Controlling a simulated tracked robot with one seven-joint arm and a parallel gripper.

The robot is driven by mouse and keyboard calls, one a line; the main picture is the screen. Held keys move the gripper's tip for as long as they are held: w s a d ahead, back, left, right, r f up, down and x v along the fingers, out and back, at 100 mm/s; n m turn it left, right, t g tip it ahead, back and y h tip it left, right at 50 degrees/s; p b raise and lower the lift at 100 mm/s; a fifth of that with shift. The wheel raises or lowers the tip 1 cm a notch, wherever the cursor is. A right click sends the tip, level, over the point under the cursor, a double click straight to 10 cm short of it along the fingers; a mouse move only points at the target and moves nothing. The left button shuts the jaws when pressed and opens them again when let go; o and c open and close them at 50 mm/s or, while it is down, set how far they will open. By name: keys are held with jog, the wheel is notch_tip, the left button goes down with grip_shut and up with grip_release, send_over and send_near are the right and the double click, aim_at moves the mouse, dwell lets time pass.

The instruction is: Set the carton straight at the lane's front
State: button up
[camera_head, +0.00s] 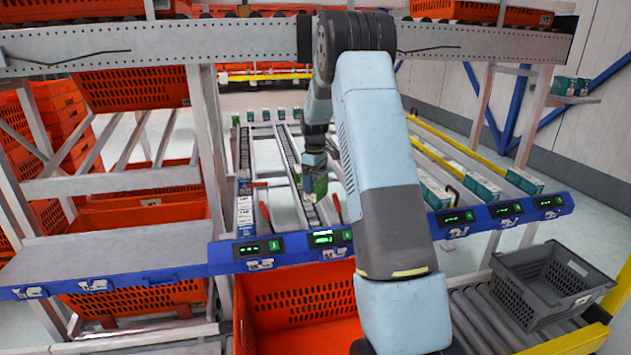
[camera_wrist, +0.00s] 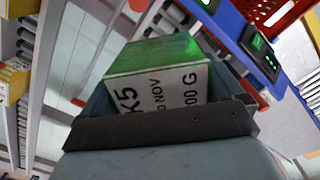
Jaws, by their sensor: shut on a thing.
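The carton (camera_head: 320,187) shows as a small green block at the end of my arm in the head view. In the wrist view the carton (camera_wrist: 155,88) has a green top and a white side with black print, and it sits tilted in the picture. My gripper (camera_head: 314,172) is shut on it, with a jaw on either side in the wrist view (camera_wrist: 160,108). The carton is over the front part of a narrow roller lane (camera_head: 290,150), behind the blue front rail (camera_head: 290,247). I cannot tell whether its underside touches the lane. My arm hides part of the lanes on the right.
A lane to the left holds a row of white-and-blue cartons (camera_head: 245,213). Lanes on the right hold teal-and-white cartons (camera_head: 482,188). Red levers (camera_head: 337,207) stand near the lane fronts. An orange tote (camera_head: 300,290) is below the rail, and a grey crate (camera_head: 548,285) stands on rollers at right.

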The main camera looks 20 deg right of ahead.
aim_at(315, 176)
jog(key=n, duration=0.2)
jog(key=f+n, duration=0.1)
jog(key=n, duration=0.1)
jog(key=shift+s+a, duration=0.15)
jog(key=shift+s, duration=0.25)
jog(key=n, duration=0.3)
jog(key=f+n, duration=0.1)
jog(key=shift+s+a+n, duration=0.1)
jog(key=shift+s+n, duration=0.2)
jog(key=shift+s, duration=0.05)
jog(key=shift+f, duration=3.9)
jog(key=o, duration=0.8)
jog(key=shift+o, duration=0.2)
jog(key=r, duration=1.3)
jog(key=shift+w+a+r, duration=0.1)
jog(key=shift+a+r, duration=0.2)
jog(key=shift+r, duration=0.05)
